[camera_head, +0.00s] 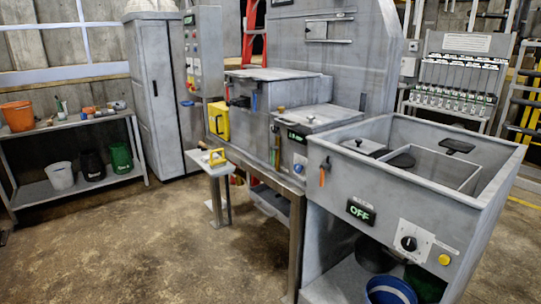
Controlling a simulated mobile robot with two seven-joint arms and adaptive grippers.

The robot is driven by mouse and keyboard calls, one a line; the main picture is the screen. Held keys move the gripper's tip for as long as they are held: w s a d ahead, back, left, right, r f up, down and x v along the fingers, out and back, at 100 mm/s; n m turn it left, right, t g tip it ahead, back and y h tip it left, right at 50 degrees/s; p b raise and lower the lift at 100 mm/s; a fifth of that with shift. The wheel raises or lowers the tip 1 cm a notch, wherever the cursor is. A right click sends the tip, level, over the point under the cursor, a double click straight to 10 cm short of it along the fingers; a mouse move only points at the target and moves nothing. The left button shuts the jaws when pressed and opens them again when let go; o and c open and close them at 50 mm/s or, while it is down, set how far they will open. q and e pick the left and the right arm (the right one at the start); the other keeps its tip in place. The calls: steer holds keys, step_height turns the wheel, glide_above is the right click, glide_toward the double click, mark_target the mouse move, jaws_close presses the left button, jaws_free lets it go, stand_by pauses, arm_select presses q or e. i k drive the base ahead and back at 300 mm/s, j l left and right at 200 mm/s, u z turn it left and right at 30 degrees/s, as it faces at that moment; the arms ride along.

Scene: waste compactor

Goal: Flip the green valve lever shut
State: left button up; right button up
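A thin green upright piece (277,146), which may be the valve lever, shows at the front left of the middle grey unit, below a small brass-coloured knob (280,110). It is too small to tell its shape or whether it stands open or shut. An orange lever (322,175) hangs on the left front of the near grey basin (375,184). Neither of my grippers is in view.
A small stand (214,166) with a yellow object juts out before the machines. A shelf (75,123) with buckets stands at the left, beside a tall grey cabinet (158,95). Blue and green buckets (391,290) sit under the basin. The floor at front left is clear.

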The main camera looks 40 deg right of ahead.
mark_target(273, 148)
steer(key=i+l+z, duration=0.25)
steer(key=i, duration=0.5)
steer(key=i+j+z, duration=0.1)
steer(key=i+z, duration=0.15)
steer(key=i, duration=0.45)
steer(key=i+j+z, duration=0.25)
steer(key=i, duration=0.5)
steer(key=l, duration=0.1)
